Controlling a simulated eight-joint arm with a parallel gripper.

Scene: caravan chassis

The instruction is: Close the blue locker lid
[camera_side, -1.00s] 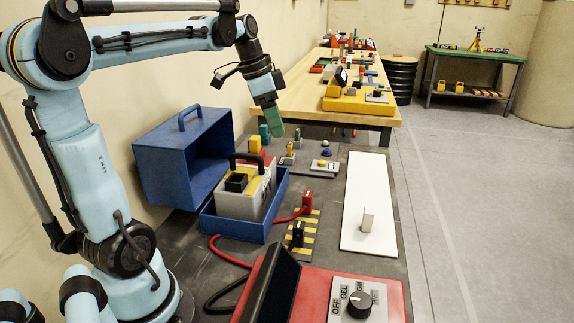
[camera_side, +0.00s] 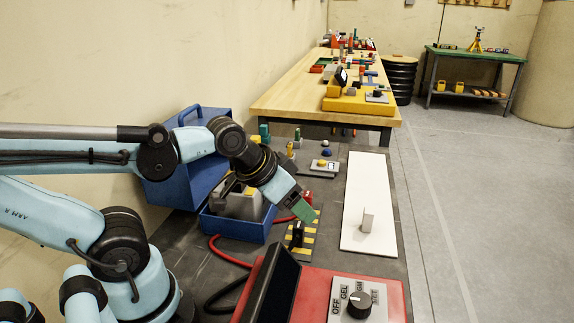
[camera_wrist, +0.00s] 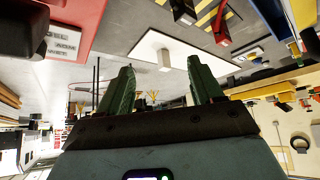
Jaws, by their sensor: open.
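The blue locker lid (camera_side: 183,185) stands open in the side view, tipped back behind the blue locker base (camera_side: 236,230). Its handle is on top, and my arm hides part of it. My gripper (camera_side: 305,213) is in front of and to the right of the base, above the yellow-and-black striped plate (camera_side: 310,240), apart from the lid. In the wrist view my gripper (camera_wrist: 160,64) shows two green fingers spread, with nothing between them.
A black plug (camera_side: 297,236) and a red plug (camera_side: 308,198) with cables are by the striped plate. A white panel (camera_side: 368,200) lies to the right. A red unit with a knob (camera_side: 359,304) is in front. Small blocks stand behind the locker.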

